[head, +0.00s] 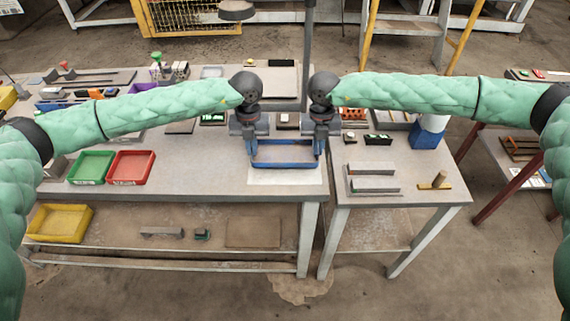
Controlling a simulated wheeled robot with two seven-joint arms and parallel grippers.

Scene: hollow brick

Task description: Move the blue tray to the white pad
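The blue tray (285,164) is in the middle of the head view, near the front edge of the workbench. The white pad (285,178) shows just in front of and below it. The tray overlaps the rear of the pad in the picture; I cannot tell whether it rests on it or hangs above it. My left gripper (252,150) points down at the tray's left end. My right gripper (319,150) points down at its right end. Both fingertips meet the tray's ends in the picture, but they are too small to show whether they are closed on it.
A green tray (91,181) and a red tray (131,181) stand to the left on the bench. A yellow tray (60,237) is on the lower shelf. Grey channel pieces (372,169) and a blue container (428,139) are on the right table. A gap separates the tables.

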